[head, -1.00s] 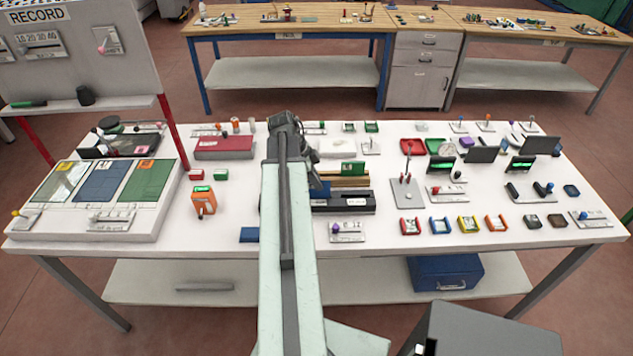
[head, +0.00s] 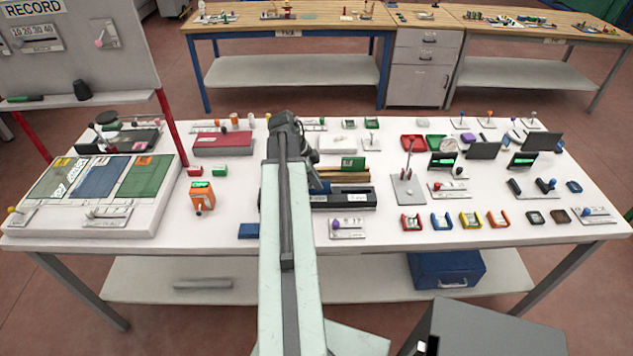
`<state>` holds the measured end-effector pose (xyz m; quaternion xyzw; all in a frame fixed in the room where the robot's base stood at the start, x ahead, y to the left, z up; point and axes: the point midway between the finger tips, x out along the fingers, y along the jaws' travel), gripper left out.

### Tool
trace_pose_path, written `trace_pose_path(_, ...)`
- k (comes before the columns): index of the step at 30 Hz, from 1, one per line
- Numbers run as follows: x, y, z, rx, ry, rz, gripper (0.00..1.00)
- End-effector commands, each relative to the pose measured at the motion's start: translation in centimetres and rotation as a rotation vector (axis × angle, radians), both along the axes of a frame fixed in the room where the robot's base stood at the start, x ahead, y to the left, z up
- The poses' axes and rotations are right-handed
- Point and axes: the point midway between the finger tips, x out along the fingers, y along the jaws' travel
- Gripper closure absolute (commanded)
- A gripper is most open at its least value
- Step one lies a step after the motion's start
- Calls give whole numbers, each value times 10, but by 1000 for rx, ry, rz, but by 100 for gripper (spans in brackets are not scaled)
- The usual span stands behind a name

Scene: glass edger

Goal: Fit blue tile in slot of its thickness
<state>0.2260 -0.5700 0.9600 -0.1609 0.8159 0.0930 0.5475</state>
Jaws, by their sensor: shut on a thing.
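My gripper (head: 314,172) is mostly hidden behind my arm, over the middle of the table. It is shut on a blue tile (head: 320,187), of which only a small part shows to the right of the arm. The tile is at the left end of a dark slotted block (head: 352,199) with a light label on its front. I cannot tell whether the tile is above a slot or in one. Behind the dark block, a green tile (head: 353,163) stands upright by a wooden rack (head: 345,177).
Another flat blue piece (head: 249,231) lies at the table's front edge, left of my arm. An upright post on a grey base (head: 408,190) stands right of the block.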

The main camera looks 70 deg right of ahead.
Motion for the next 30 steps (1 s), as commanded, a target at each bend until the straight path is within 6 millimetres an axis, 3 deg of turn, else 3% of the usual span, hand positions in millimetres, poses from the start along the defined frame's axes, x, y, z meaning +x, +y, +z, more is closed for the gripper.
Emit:
trace_pose_path(10, 1, 0, -6, -1, 0, 1, 100)
trace_pose_path(13, 1, 0, -5, 0, 0, 1, 71)
trace_pose_path(14, 1, 0, -5, -1, 0, 1, 68)
trace_pose_path(24, 1, 0, -3, 0, 0, 1, 68)
trace_pose_path(30, 7, 3, 19, -1, 0, 1, 68)
